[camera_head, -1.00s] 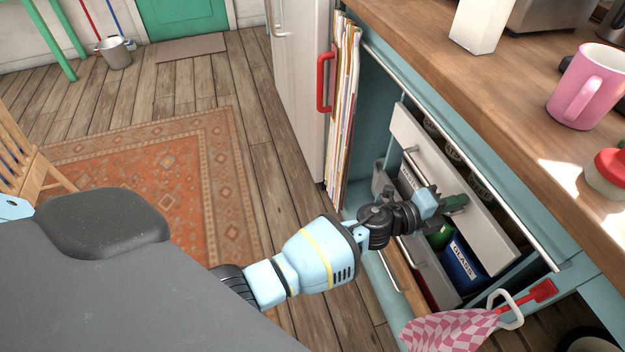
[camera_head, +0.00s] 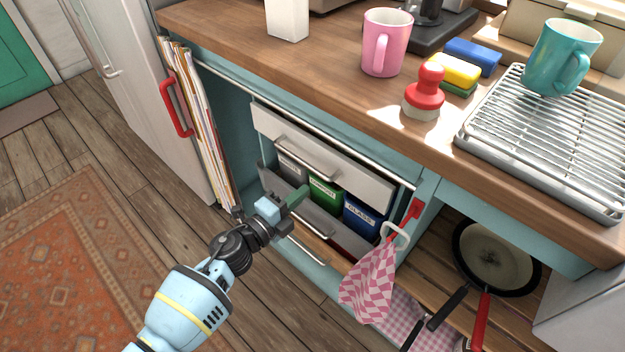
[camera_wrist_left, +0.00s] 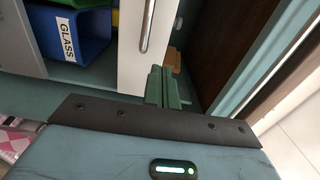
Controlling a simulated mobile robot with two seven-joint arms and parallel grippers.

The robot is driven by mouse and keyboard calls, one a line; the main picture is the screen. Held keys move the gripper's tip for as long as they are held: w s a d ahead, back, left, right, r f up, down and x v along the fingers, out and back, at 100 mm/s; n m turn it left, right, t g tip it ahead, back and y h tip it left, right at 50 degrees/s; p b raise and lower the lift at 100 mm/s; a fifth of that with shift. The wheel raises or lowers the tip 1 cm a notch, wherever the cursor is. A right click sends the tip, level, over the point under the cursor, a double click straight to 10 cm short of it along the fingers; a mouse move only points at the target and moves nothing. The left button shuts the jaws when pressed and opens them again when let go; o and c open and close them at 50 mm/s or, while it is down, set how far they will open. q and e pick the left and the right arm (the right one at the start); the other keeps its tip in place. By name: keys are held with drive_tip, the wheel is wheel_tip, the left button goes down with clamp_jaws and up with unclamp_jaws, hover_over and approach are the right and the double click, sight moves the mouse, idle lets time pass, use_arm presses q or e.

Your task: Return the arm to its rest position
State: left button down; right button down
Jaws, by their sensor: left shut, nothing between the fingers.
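My left gripper (camera_head: 297,197) reaches in from the lower left of the head view. Its green fingers are shut and empty, in front of the open drawer unit. They also show shut in the left wrist view (camera_wrist_left: 163,86). Behind the fingers are a green bin (camera_head: 324,193) and a blue bin (camera_head: 361,217) labelled GLASS; the blue bin (camera_wrist_left: 72,36) also shows in the wrist view. A pale drawer front (camera_head: 322,160) with a bar handle lies above them. I cannot tell whether the fingers touch anything. My right gripper is not in view.
A checked cloth (camera_head: 369,282) hangs from a red hook right of the bins. A pan (camera_head: 495,257) sits on the low shelf. The counter above holds a pink mug (camera_head: 386,42), a red stamp-like object (camera_head: 425,92) and a wire rack (camera_head: 550,140). Open floor lies left.

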use_arm(q)
drive_tip(key=shift+v, duration=1.6)
drive_tip(key=shift+s+r, duration=0.1)
drive_tip(key=shift+d, duration=0.1)
